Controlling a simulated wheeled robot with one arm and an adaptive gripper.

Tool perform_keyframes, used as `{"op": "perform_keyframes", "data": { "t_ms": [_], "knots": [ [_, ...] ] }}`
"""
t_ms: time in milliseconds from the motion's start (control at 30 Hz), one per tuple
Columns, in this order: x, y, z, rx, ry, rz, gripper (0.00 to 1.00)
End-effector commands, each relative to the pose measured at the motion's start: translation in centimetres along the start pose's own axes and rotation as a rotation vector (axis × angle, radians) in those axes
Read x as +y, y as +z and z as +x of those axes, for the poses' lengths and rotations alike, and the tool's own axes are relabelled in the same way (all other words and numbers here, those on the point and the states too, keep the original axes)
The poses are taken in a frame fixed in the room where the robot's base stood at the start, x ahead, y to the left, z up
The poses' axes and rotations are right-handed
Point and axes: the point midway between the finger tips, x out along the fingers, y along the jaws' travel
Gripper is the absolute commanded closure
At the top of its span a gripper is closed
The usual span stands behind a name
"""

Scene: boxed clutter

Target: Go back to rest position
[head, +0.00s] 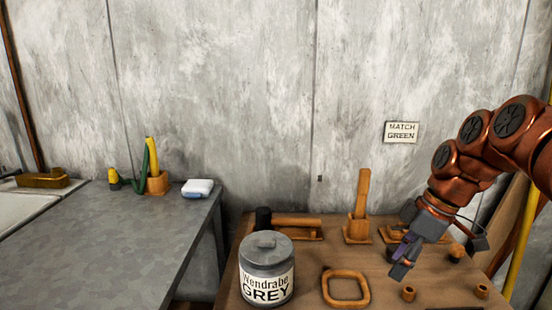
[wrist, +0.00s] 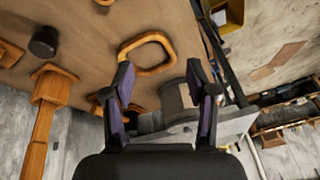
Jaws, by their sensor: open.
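My gripper (head: 403,258) is at the end of the copper-coloured arm, on the right of the head view, over the brown wooden table (head: 390,298). In the wrist view my gripper (wrist: 165,90) shows two separated fingers with dark purple pads. It is open and nothing is between the pads. Below it, apart from it, are a wooden ring (head: 345,289) and small wooden pieces. The ring also shows in the wrist view (wrist: 148,54).
A grey lidded jar (head: 266,268) labelled "Wendrabe GREY" stands at the table's front left. A wooden upright post (head: 361,195) and other wooden parts line the back. A grey counter (head: 120,240) is at left, with a white box (head: 198,188). A wall sign (head: 401,132) reads "MATCH GREEN".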

Motion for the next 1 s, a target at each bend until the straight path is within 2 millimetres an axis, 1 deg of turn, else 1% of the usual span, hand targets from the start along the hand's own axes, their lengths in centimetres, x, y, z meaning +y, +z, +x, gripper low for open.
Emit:
{"op": "perform_keyframes", "data": {
  "t_ms": [33, 100, 267, 300, 467, 500, 600, 800, 1000],
  "knots": [
    [-1.5, -0.3, 0.9, -0.024, -0.01, 0.04, 0.43],
    [-3.5, -0.4, 2.2, -0.06, -0.018, 0.11, 0.43],
    [-7.8, 0.1, 5.1, -0.139, -0.016, 0.285, 0.43],
    [-9.0, 0.5, 5.9, -0.161, -0.016, 0.331, 0.43],
    [-13.0, 2.4, 8.7, -0.241, 0.013, 0.523, 0.43],
    [-14.0, 3.1, 9.5, -0.264, 0.02, 0.573, 0.43],
    [-16.2, 4.8, 11.0, -0.306, 0.05, 0.693, 0.43],
    [-19.1, 7.6, 12.9, -0.361, 0.099, 0.868, 0.43],
    [-21.0, 9.8, 14.2, -0.393, 0.143, 0.997, 0.43]
  ]
}}
